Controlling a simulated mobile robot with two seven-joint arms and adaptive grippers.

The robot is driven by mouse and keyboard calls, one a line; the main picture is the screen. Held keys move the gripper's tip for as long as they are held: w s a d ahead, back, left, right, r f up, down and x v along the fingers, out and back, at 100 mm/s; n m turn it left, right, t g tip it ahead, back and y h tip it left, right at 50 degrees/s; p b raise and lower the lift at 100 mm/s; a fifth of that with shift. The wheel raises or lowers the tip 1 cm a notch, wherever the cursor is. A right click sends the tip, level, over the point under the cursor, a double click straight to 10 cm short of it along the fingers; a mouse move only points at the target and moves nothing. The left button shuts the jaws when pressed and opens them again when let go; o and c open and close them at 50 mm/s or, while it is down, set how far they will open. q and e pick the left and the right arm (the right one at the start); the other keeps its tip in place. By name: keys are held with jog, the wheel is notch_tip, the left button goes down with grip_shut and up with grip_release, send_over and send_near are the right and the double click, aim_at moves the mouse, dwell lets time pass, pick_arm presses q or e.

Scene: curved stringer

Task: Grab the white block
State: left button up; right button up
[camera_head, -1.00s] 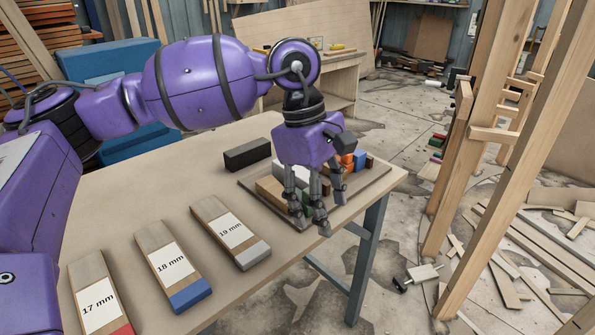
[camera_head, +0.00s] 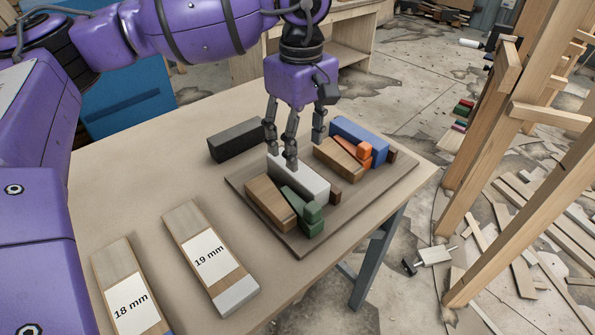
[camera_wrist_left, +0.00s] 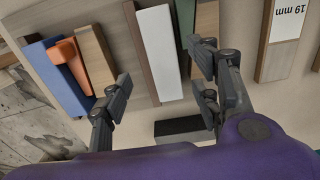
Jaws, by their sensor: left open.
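The white block (camera_head: 303,184) lies on a brown board (camera_head: 238,184) on the table, between a wood and green pair of blocks and a wood and orange pair. It also shows in the left wrist view (camera_wrist_left: 160,52), between the fingers and beyond their tips. My left gripper (camera_head: 292,148) points down over the far end of the white block, with its fingers apart. In the left wrist view my left gripper (camera_wrist_left: 160,80) is open and empty. Whether a finger touches the block cannot be told. My right gripper is not in view.
On the board are a green block (camera_head: 308,215), wood blocks (camera_head: 270,202), an orange block (camera_head: 364,153) and a blue block (camera_head: 362,138). A black block (camera_head: 235,144) lies behind the board. Labelled 18 mm and 19 mm (camera_head: 210,258) pieces lie at front left.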

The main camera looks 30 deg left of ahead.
aim_at(297, 178)
pick_arm(q)
jog(key=f, duration=0.5)
jog(key=shift+s+a+f, duration=0.2)
jog(key=shift+a+f, duration=0.1)
jog(key=shift+f, duration=0.05)
jog(key=c, duration=1.4)
